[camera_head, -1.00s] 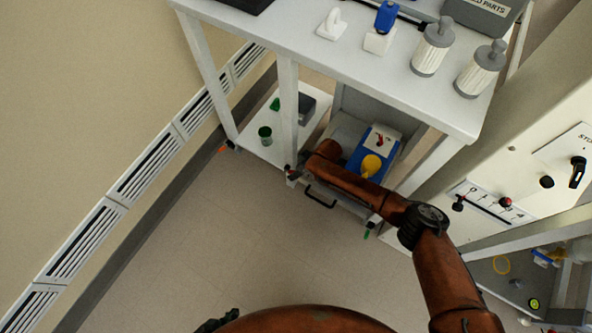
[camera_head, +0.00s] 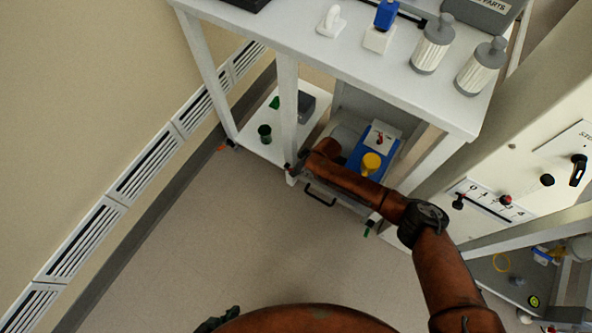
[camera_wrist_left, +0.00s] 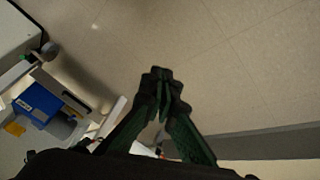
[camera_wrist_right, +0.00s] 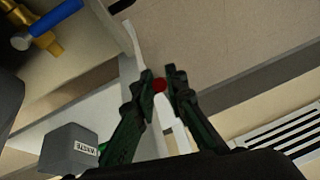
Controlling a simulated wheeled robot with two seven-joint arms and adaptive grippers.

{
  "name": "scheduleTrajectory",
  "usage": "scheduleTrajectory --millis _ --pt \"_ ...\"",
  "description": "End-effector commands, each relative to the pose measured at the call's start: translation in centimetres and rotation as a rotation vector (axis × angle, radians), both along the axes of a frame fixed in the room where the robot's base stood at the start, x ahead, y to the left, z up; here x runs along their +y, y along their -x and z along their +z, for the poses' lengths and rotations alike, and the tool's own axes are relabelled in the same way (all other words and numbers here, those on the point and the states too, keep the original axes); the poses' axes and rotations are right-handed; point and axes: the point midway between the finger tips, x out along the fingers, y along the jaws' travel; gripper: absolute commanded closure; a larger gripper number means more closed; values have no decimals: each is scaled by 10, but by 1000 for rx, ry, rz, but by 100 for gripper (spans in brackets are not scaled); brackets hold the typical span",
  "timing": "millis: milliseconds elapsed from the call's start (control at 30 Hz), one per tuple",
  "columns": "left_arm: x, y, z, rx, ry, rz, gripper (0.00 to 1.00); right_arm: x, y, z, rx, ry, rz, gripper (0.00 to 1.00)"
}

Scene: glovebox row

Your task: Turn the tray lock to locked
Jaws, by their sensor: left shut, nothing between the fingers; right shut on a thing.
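The pull-out tray (camera_head: 345,200) with a dark handle (camera_head: 320,194) sits low under the white bench. It carries a blue block with a yellow cup. My right gripper (camera_head: 291,171) is at the tray's left front corner by a bench leg, small and partly hidden by its wrist. In the right wrist view my right gripper (camera_wrist_right: 160,88) is shut on a red knob (camera_wrist_right: 160,85), which looks like the tray lock. Its pointing direction cannot be read. My left gripper (camera_wrist_left: 162,85) is shut and empty over bare floor, away from the tray; its dark tip shows at the bottom (camera_head: 217,319).
A lower shelf (camera_head: 258,148) with a green cup (camera_head: 265,133) and a grey box lies left of the tray. Bench legs (camera_head: 289,100) stand close to my right gripper. A control panel (camera_head: 495,205) is at the right. The floor in front is clear.

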Motion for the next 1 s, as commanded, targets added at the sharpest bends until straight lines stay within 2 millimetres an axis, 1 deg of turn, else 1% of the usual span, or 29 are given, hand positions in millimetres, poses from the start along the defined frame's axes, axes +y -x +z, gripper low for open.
scheduleTrajectory --millis 467,733,900,1000 --pt "0 0 0 1 0 0 100 -2 1 -2 -11 -15 -1 100" --pt "0 -1 -2 -5 2 2 100 -9 6 -12 -82 -119 -5 100" --pt "-9 -8 -18 -57 28 18 100 -13 9 -24 -151 -215 -5 100" --pt "-4 -8 -34 -97 12 18 100 -14 10 -29 -189 -266 -4 100"
